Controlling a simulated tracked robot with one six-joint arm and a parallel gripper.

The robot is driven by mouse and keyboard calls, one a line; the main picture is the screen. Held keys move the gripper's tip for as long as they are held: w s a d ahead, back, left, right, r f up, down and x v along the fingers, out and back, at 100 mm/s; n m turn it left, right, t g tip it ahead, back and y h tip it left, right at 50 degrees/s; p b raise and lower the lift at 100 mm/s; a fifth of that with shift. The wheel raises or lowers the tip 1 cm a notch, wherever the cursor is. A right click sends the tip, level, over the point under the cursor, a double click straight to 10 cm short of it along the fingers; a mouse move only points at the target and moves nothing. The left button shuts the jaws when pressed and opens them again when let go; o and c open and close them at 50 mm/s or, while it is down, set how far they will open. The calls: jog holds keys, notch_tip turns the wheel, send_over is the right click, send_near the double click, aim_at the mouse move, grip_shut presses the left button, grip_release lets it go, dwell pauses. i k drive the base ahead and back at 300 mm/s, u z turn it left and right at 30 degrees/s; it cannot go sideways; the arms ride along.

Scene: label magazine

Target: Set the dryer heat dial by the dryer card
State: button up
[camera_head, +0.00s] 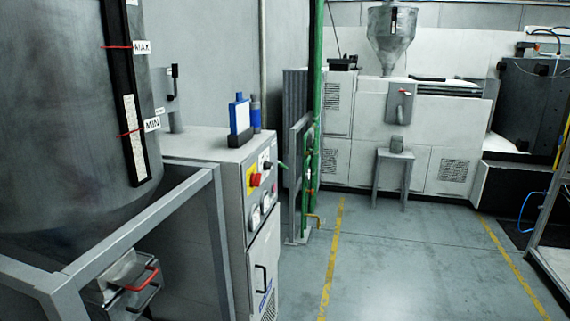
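The dryer cabinet (203,152) stands at the left beside a large grey hopper (60,100). Its control panel (262,178) is seen at a steep angle. It carries a red knob on a yellow plate (253,180), a black knob (267,165) and small round pale dials (255,217). I cannot tell which is the heat dial or read any setting. A blue and white upright piece (239,115) stands in a dark holder on top of the cabinet; I cannot tell whether it is the dryer card. My gripper is not in view.
A grey metal frame (150,225) stands in front of the hopper and cabinet. Green pipes (312,130) rise right of the cabinet. A small stool (393,155) stands by the white machine (440,135) at the back. The floor between the yellow lines (410,260) is clear.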

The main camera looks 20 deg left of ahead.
aim_at(266, 165)
jog(key=u, duration=0.35)
jog(key=i, duration=1.35)
jog(key=u, duration=1.35)
jog(key=i, duration=0.9)
jog(key=u, duration=0.6)
